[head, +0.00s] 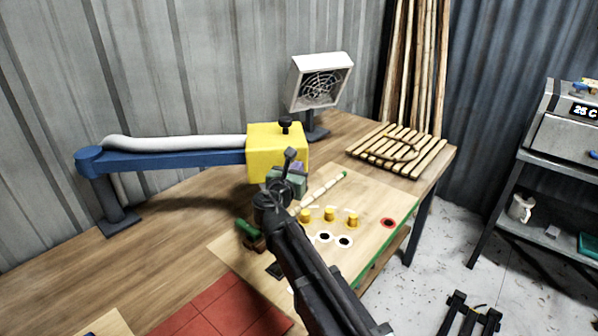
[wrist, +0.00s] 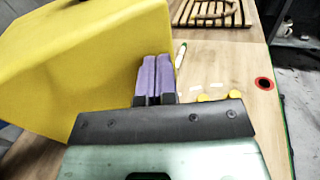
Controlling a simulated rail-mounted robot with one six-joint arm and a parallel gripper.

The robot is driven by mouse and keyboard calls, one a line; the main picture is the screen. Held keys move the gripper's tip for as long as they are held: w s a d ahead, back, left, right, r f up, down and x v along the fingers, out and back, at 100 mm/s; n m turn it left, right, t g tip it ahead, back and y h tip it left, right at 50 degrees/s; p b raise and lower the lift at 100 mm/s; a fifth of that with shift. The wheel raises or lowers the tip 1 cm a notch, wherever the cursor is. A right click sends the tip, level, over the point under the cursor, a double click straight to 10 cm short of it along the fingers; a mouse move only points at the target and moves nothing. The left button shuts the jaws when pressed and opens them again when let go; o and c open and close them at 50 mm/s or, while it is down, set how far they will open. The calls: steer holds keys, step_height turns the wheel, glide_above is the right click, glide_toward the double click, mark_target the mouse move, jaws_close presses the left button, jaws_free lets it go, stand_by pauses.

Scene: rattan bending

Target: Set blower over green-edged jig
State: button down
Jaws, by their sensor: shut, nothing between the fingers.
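The blower is a yellow box head (head: 262,150) with a black knob on top, on a blue swing arm (head: 180,160) with a white hose. The head hangs at the far left of the green-edged jig (head: 385,255), a pale board with yellow pegs and ringed holes. My gripper (head: 298,167) is shut and empty, right beside the head's right side. In the wrist view its purple fingers (wrist: 155,78) are together against or very near the yellow head (wrist: 90,65); I cannot tell if they touch. My arm hides part of the jig.
A white fan heater (head: 320,82) stands behind, and a slatted rack (head: 400,150) lies at the back right. A pale rod with a green tip (head: 325,190) lies on the jig. A green-handled clamp (head: 250,233) sits at its left, near a red mat (head: 225,310).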

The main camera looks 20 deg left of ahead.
steer(key=s+d, duration=0.5)
steer(key=s, duration=0.8)
steer(key=s+d+f+m+g, duration=0.4)
steer(key=d+f+m+g, duration=0.4)
steer(key=d+m, duration=0.5)
steer(key=s+d+f+m+g, duration=0.5)
steer(key=d+f+m+g, duration=0.4)
steer(key=m, duration=0.8)
steer(key=d+m+g+y, duration=0.1)
steer(key=d+m, duration=0.3)
steer(key=d, duration=0.6)
steer(key=shift+s+d+m+y, duration=0.15)
steer(key=shift+s+m+y, duration=0.2)
steer(key=shift+m+y, duration=0.05)
steer(key=shift+r, duration=0.1)
